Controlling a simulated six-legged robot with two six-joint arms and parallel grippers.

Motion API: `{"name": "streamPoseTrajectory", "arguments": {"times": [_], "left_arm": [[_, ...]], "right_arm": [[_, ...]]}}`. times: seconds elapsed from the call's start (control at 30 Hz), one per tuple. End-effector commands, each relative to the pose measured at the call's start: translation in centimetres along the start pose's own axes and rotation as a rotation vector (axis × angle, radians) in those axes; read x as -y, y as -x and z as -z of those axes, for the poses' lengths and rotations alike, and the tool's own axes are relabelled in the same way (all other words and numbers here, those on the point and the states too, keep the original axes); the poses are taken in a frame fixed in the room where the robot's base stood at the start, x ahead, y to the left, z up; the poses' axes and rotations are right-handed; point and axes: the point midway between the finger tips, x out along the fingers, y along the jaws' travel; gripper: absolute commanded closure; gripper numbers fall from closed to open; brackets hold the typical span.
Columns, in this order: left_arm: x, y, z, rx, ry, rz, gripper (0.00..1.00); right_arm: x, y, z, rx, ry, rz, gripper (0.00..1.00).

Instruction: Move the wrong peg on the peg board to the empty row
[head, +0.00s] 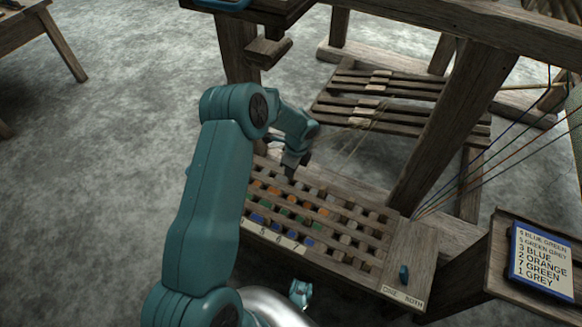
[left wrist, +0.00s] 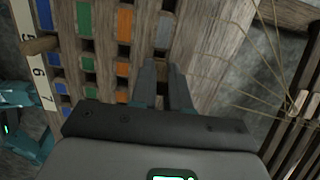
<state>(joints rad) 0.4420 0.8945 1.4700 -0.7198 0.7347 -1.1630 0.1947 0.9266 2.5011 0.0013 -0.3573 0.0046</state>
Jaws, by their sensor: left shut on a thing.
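The wooden peg board (head: 345,262) lies below my left arm, with rows of holes and blue, green, orange and grey colour patches. My left gripper (head: 291,172) is over its far left part, fingers pointing down. In the left wrist view, the fingers (left wrist: 161,90) are close together at the grey row, just below a pale grey patch (left wrist: 163,58). They are shut on a peg, mostly hidden between them, so I cannot tell its colour or whether it is clear of its hole. A round wooden peg (left wrist: 40,45) sticks out near the number strip.
A card with numbered colour names (head: 543,262) rests on a ledge at the right. Loom posts (head: 455,115) and coloured threads (head: 470,170) stand behind.

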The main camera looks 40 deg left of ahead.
Motion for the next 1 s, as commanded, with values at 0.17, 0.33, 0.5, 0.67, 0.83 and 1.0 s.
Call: {"name": "streamPoseTrajectory", "arguments": {"times": [0.17,0.33,0.5,0.67,0.83,1.0], "left_arm": [[0.1,-0.4,0.1,0.0,0.0,0.0,1.0],[0.1,-1.4,0.2,0.0,0.0,-0.001,1.0],[0.1,-2.5,0.4,0.0,0.001,0.0,1.0],[0.1,-3.4,0.5,-0.001,0.001,0.0,1.0],[0.1,-4.4,0.7,-0.001,0.001,0.0,1.0],[0.1,-4.5,0.7,0.0,0.001,0.0,1.0]], "right_arm": [[-0.1,-0.3,0.0,0.0,0.001,0.0,0.0],[-0.3,-1.0,0.0,0.001,0.001,0.0,0.0],[-0.6,-1.7,0.0,0.001,0.001,0.0,0.0],[-0.8,-2.4,0.0,0.001,0.001,0.0,0.0],[-1.1,-3.0,0.0,0.001,0.001,0.0,0.0],[-1.1,-3.1,0.0,0.001,0.001,0.0,0.0]]}}
